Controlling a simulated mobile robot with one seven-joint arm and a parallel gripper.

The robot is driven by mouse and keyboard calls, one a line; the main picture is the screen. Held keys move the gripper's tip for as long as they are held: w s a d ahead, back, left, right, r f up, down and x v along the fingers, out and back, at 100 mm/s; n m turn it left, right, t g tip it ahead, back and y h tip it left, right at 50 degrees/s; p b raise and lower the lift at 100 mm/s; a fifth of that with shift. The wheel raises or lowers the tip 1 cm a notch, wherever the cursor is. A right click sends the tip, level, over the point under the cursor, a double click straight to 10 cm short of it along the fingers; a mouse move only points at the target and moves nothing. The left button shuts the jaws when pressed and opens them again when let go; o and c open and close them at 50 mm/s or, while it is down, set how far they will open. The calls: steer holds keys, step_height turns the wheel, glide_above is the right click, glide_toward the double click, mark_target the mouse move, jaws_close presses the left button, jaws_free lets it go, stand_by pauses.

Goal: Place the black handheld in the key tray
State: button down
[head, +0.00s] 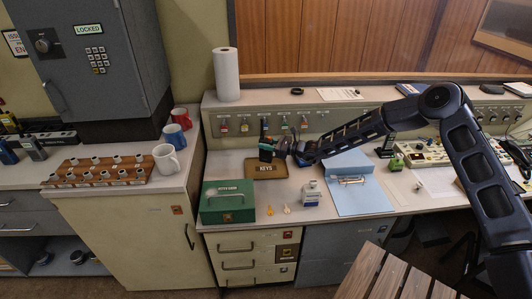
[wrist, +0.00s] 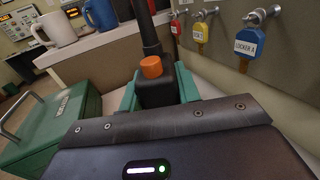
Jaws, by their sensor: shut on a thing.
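My gripper (head: 266,151) is shut on the black handheld (wrist: 155,94). In the wrist view the handheld stands between my green fingers, with an orange knob on top and a black antenna pointing up. In the head view the handheld (head: 264,130) is small and partly hidden by my gripper. The key tray (head: 265,169) is a brown, shallow tray marked KEYS on the counter. My gripper and the handheld appear over the tray's back part. I cannot tell how high the handheld is, as its lower end is hidden.
A green cash box (head: 228,201) stands left of the tray. Keys hang on hooks on the panel behind, including a blue tag (wrist: 246,49). Mugs (head: 166,160) stand on the left counter.

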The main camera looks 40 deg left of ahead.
mark_target(272, 153)
steer(key=shift+f, duration=2.2)
steer(key=shift+f, duration=0.15)
steer(key=c, duration=1)
jaws_free()
steer(key=v, duration=1.2)
steer(key=shift+s, duration=0.1)
steer(key=shift+r, duration=0.25)
